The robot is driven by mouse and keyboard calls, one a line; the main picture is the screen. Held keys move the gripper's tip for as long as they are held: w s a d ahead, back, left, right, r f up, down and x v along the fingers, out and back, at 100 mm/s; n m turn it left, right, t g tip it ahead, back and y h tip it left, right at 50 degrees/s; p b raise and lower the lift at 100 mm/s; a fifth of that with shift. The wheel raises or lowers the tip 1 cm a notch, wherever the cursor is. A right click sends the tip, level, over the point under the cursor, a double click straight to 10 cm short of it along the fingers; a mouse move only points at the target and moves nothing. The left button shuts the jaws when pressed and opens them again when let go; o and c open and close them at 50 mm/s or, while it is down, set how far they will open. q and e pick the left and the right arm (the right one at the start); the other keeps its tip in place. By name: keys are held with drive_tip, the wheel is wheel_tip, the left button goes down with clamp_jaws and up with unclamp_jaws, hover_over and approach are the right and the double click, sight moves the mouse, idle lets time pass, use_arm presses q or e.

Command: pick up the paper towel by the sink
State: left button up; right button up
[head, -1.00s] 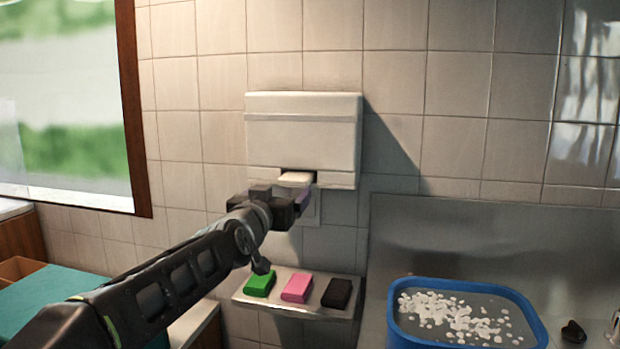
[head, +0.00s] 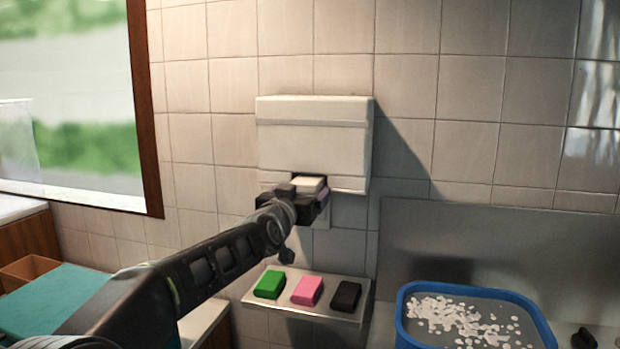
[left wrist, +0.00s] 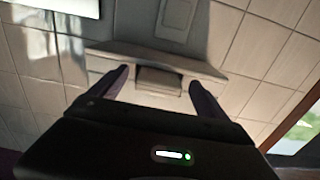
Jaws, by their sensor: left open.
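A white paper towel (head: 308,185) sticks out of the slot at the bottom of the white wall dispenser (head: 313,137). My left gripper (head: 318,198) is open right at the slot, just in front of and below the towel. In the left wrist view the two fingers (left wrist: 155,88) are spread, one on each side of the towel (left wrist: 159,79). The dispenser's underside edge (left wrist: 205,66) lies beyond them. I cannot tell whether either finger touches the towel. My right gripper is not in view.
A metal shelf (head: 262,298) below holds a green sponge (head: 269,284), a pink one (head: 307,291) and a black one (head: 346,297). A blue tub (head: 404,312) with white pieces is at lower right. A window (head: 75,100) is at left.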

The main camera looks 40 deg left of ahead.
use_arm(q)
drive_tip(key=shift+w+a, duration=0.25)
drive_tip(key=shift+w, duration=0.4)
drive_tip(key=shift+c, duration=0.2)
drive_tip(key=c, duration=1.4)
